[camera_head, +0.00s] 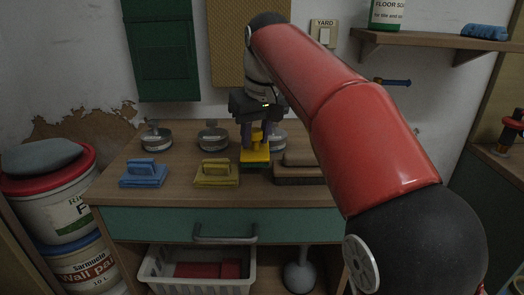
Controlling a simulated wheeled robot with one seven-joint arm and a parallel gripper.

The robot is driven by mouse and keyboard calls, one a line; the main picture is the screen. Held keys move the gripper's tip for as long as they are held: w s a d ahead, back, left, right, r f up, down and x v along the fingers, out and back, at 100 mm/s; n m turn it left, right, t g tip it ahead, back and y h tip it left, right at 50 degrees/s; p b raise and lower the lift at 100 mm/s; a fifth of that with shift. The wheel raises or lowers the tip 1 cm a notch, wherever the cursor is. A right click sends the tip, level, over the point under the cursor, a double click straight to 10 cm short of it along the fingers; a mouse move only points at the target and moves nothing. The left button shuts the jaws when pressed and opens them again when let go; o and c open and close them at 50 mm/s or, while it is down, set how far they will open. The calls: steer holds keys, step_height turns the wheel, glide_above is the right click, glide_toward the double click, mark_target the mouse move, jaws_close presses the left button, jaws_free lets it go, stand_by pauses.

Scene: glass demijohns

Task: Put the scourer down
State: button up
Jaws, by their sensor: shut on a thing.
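My gripper (256,133) points down over the worktop, its fingers shut on the upright yellow handle of a scourer (255,154). The scourer has a yellow body and a green underside. It is upright, at or just above the wooden worktop (142,196); I cannot tell whether it touches. It sits between a yellow handled pad (216,174) on the left and a brown brush (297,176) on the right. My red arm hides the right part of the worktop.
A blue handled pad (144,175) lies at the left front. Round metal things with knobs (213,137) stand in a back row, one partly behind my gripper. Below are a green drawer (150,222) and a white basket (196,284). The front left strip of worktop is clear.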

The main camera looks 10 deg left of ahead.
mark_target(262, 156)
step_height(262, 156, down, 3)
steer(key=shift+r+b, duration=0.15)
steer(key=shift+b, duration=0.7)
steer(key=shift+r, duration=0.2)
steer(key=shift+f, duration=0.1)
steer(key=o, duration=0.9)
steer(key=p+v, duration=0.3)
steer(key=v, duration=0.9)
steer(key=shift+w+p, duration=0.1)
steer(key=shift+p, duration=0.3)
